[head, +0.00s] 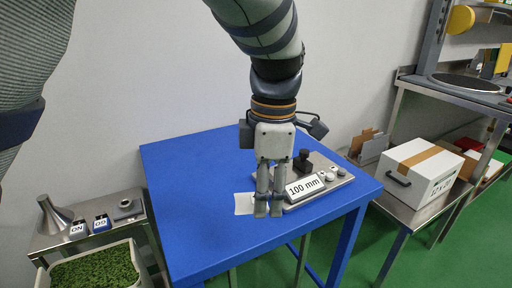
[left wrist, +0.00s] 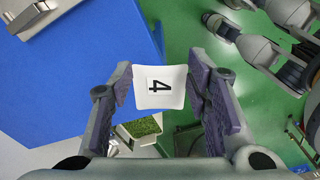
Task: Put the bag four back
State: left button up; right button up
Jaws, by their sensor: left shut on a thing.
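My left gripper (head: 268,210) is shut on bag four (left wrist: 160,87), a small white bag with a black 4 on a label. In the left wrist view the bag sits between the two fingers, its printed face toward the camera. In the head view a white square (head: 243,204) shows just left of the fingertips and seems to be this bag.
The blue table (head: 190,200) is mostly clear on its left. A tray of green leaves (head: 95,270) and small ON and OFF blocks (head: 88,226) stand at the lower left. A white box (head: 424,171) stands on a metal table at the right.

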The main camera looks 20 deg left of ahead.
pick_arm(q)
jog(key=shift+w+a, duration=0.2)
jog(key=shift+a, duration=0.05)
send_near(227, 213)
jog(key=s+d, duration=0.2)
jog(key=d, duration=0.1)
jog(key=a+f, duration=0.1)
jog(key=w+a+f+b, duration=0.1)
jog(key=shift+f, duration=0.4)
jog(key=shift+w+a+f, duration=0.15)
jog(key=shift+a+f, duration=0.05)
jog(key=f, duration=0.1)
jog(key=f+b, duration=0.1)
jog(key=f, duration=0.1)
jog(key=shift+w+a+f+b, duration=0.15)
jog(key=shift+a+f+b, duration=0.15)
jog(key=shift+a+f, duration=0.1)
jog(key=shift+r, duration=0.25)
pick_arm(e)
jog(key=shift+g, duration=0.7)
jog(key=s+f, duration=0.3)
jog(key=shift+s, duration=0.15)
pick_arm(q)
jog(key=shift+f, duration=0.15)
jog(key=o, duration=0.8)
